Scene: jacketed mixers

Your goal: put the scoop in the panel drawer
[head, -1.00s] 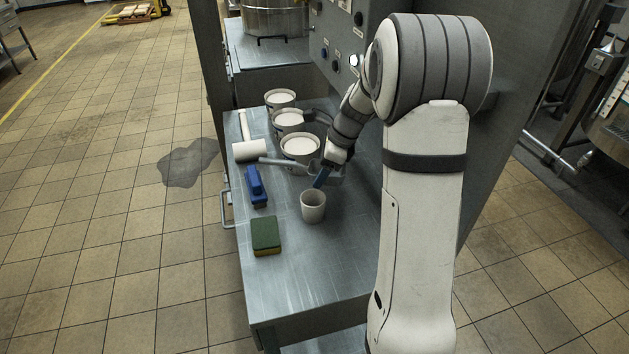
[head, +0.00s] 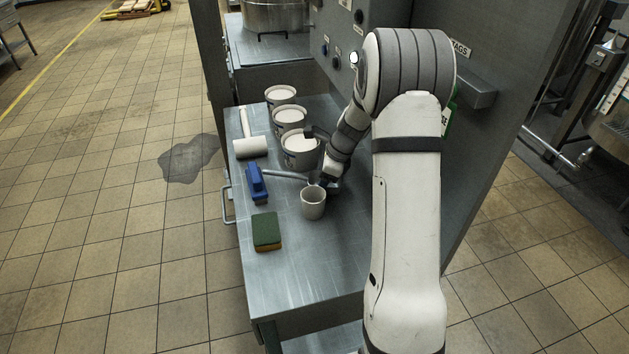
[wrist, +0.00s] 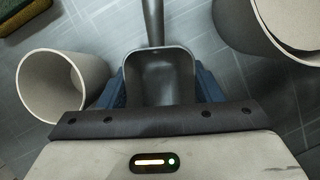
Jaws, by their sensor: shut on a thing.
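The grey metal scoop (head: 284,175) is in my gripper (head: 326,184), low over the bench, its handle pointing left in the head view. In the wrist view the scoop's pan (wrist: 160,80) sits between the blue fingers of my gripper (wrist: 160,92), which are shut on it. My wrist hides part of the pan in the head view. A bar handle (head: 228,205) is on the left side of the bench; I cannot tell whether it belongs to the panel drawer. No open drawer shows.
A pale cup (head: 313,205) stands close in front of my gripper. Three white-filled tubs (head: 300,153) stand behind it. A white-headed mallet (head: 250,147), a blue brush (head: 257,184) and a green-yellow sponge (head: 267,231) lie along the left. The bench's front (head: 305,277) is clear.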

